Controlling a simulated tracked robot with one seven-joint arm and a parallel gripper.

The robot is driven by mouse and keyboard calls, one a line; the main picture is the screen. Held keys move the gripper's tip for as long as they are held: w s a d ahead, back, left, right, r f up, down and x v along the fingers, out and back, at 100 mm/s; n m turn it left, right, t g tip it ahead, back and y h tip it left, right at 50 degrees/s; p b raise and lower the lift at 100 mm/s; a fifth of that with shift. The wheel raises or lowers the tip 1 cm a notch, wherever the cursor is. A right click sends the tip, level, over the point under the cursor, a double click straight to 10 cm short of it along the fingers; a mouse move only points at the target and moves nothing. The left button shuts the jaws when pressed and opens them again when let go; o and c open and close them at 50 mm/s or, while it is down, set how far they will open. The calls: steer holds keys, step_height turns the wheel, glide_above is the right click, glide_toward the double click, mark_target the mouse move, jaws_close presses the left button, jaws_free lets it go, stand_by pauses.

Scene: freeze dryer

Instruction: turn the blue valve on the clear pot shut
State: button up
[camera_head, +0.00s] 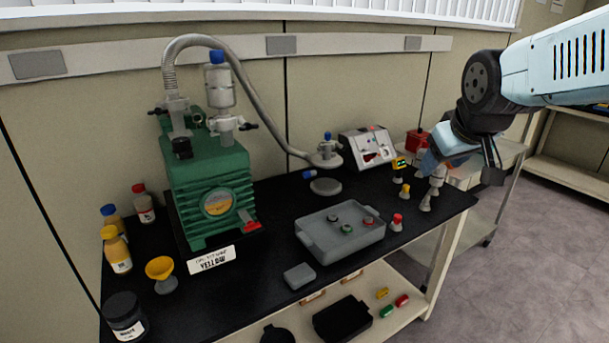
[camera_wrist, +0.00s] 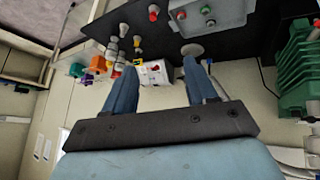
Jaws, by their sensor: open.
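The clear pot (camera_head: 325,172) stands towards the back of the black bench; its see-through wall barely shows between a grey lid and a grey round base. A blue valve (camera_head: 309,174) sticks out at its left side. Its exact turn angle is too small to tell. A second blue-topped fitting (camera_head: 327,140) stands on the lid, where the metal hose ends. My gripper (camera_head: 430,165) is to the right of the pot, above the bench's right end, apart from it. In the wrist view my gripper (camera_wrist: 160,65) is open with nothing between its fingers.
A white instrument box (camera_head: 367,148) stands between the pot and my gripper. Small bottles and fittings (camera_head: 396,222) crowd the bench's right end. A grey tray (camera_head: 340,238) lies in front of the pot. The green pump (camera_head: 210,190) stands left.

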steer(key=w+a+f+n+t, duration=0.25)
steer(key=w+n, duration=0.25)
steer(key=w, duration=1.1)
steer(key=n+t+y, duration=0.3)
steer(key=n+y, duration=0.2)
steer(key=n, duration=0.6)
glide_toward(307, 175)
steer(key=s+d+r, duration=0.3)
steer(key=d+r, duration=0.6)
steer(key=d, duration=0.1)
steer(key=w+a+f+n+y, duration=0.2)
steer(key=a+f+n, duration=0.15)
steer(key=f, duration=0.25)
steer(key=w+a+f+n+y, duration=0.2)
steer(key=a+f, duration=0.2)
steer(key=f, duration=0.1)
steer(key=x, duration=1.3)
steer(key=shift+w+a+f, duration=0.1)
